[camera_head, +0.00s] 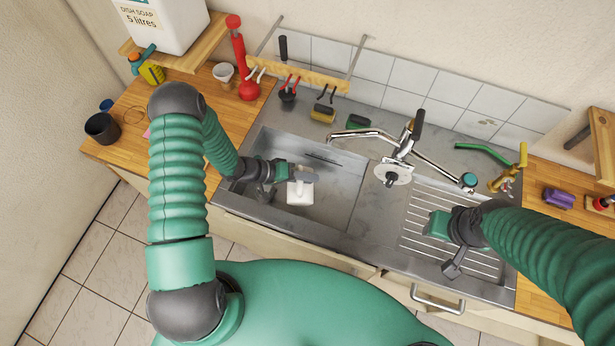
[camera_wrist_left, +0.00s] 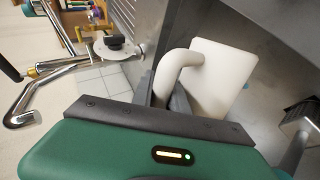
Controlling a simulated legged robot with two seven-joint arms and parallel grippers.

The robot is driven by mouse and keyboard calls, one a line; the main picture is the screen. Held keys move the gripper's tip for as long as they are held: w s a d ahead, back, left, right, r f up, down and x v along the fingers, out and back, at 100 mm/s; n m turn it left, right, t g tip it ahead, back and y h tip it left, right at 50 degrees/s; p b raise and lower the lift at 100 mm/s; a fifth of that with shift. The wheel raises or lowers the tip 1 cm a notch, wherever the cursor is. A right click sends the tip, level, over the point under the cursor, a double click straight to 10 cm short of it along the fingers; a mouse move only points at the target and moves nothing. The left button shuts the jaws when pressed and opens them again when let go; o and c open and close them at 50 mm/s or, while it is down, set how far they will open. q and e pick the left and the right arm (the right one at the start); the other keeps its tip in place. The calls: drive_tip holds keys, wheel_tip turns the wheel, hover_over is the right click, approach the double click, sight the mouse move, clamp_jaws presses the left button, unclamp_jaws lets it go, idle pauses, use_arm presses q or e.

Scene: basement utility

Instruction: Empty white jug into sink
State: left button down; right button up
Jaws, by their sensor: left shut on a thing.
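The white jug (camera_head: 300,193) is at the left basin of the steel sink (camera_head: 338,212), over or inside the basin. My left gripper (camera_head: 296,175) is shut on the jug's handle. In the left wrist view the curved handle (camera_wrist_left: 172,68) runs between the fingers and the jug's flat white side (camera_wrist_left: 222,72) shows behind it. The jug looks tilted in that view. Its mouth and contents are hidden, and no stream shows. My right gripper (camera_head: 452,266) is above the ribbed drainboard; its finger opening is unclear.
A yellow-and-black sponge (camera_head: 323,112) and a green sponge (camera_head: 358,121) lie on the back ledge.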

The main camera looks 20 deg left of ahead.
use_arm(q)
drive_tip(key=shift+w, duration=0.1)
idle(0.3)
drive_tip(key=shift+w+a+f+g, duration=0.1)
drive_tip(key=shift+w+f+g, duration=0.05)
drive_tip(key=shift+w+g, duration=0.15)
idle(1.0)
drive_tip(key=shift+w+a+f+n, duration=0.1)
drive_tip(key=shift+w+f+n, duration=0.1)
drive_tip(key=shift+w+n, duration=0.15)
drive_tip(key=shift+s, duration=0.1)
drive_tip(key=shift+f+g, duration=0.1)
drive_tip(key=shift+g, duration=0.2)
idle(0.4)
drive_tip(key=shift+w+a+f+n+h+b, duration=0.15)
drive_tip(key=shift+w+n+h+b, duration=0.15)
drive_tip(key=shift+w+b, duration=0.15)
drive_tip(key=shift+s, duration=0.15)
